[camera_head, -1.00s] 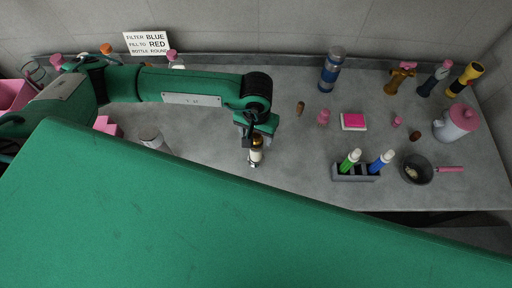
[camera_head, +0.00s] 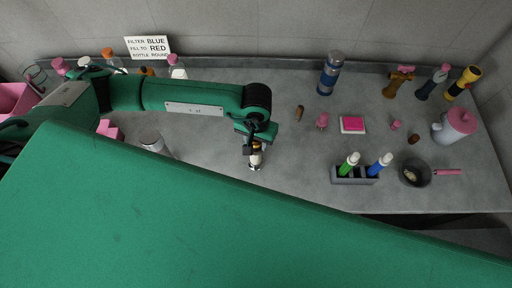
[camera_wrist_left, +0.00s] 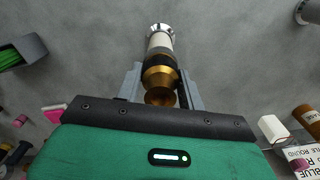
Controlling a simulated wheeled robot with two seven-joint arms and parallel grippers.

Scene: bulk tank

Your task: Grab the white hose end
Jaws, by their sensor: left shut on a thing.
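The white hose end (camera_head: 255,161) is a short piece with a brass collar, a white band and a silver tip. My left gripper (camera_head: 254,147) is directly above it in the head view and hides its upper part. In the left wrist view the hose end (camera_wrist_left: 160,45) lies between the two grey fingers of my left gripper (camera_wrist_left: 159,88), which are shut on its brass part. Its white band and silver tip stick out beyond the fingers. My right gripper is not in view.
A grey holder (camera_head: 356,178) with a green and a blue marker stands to the right, beside a dark pan (camera_head: 414,173). A pink block (camera_head: 352,124), a blue bottle (camera_head: 329,74) and a lidded jug (camera_head: 454,126) stand farther off. The counter around the hose end is clear.

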